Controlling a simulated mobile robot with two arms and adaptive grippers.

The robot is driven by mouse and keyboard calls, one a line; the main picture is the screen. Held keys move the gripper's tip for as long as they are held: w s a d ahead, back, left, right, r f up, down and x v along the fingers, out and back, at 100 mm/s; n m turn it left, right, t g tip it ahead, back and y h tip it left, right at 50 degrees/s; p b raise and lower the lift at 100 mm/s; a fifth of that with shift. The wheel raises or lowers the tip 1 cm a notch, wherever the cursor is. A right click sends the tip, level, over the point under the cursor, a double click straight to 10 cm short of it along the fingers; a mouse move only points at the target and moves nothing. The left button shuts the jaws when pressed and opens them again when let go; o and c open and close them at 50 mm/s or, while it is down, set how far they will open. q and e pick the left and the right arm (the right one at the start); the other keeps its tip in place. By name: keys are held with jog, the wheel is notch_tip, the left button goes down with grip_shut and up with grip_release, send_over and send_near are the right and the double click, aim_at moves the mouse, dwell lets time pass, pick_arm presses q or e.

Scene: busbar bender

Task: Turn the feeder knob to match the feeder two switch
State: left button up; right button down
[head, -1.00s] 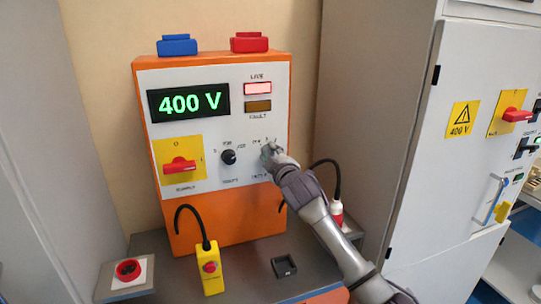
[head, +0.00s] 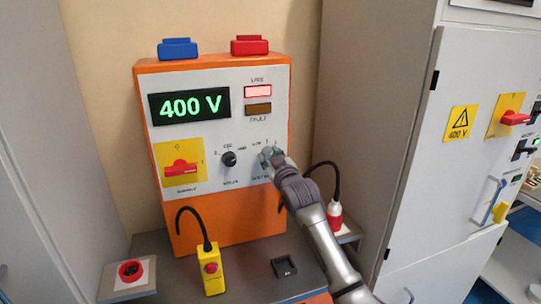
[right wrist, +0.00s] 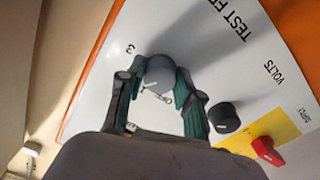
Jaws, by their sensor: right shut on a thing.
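The feeder knob (right wrist: 160,72) is a round grey knob with a white mark, on the panel of the orange test unit (head: 212,232). A "3" is printed beside it in the right wrist view. My right gripper (right wrist: 158,90) is shut on this knob, with green finger pads on both sides. In the head view the right gripper (head: 271,156) hides most of the knob. The cabinet at the right carries a red switch on a yellow plate (head: 515,118) and dark switches (head: 524,148); I cannot read which is feeder two. My left gripper is out of view.
A black volts knob (head: 229,159) and a red supply switch (head: 181,168) sit left of the gripper. The display (head: 189,106) reads 400 V.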

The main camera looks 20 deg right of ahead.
jog(key=shift+f+m, duration=0.1)
jog(key=shift+m, duration=0.8)
jog(key=c, duration=0.8)
grip_release()
jog(key=shift+o, duration=0.2)
jog(key=s, duration=1.2)
jog(key=shift+d, duration=0.2)
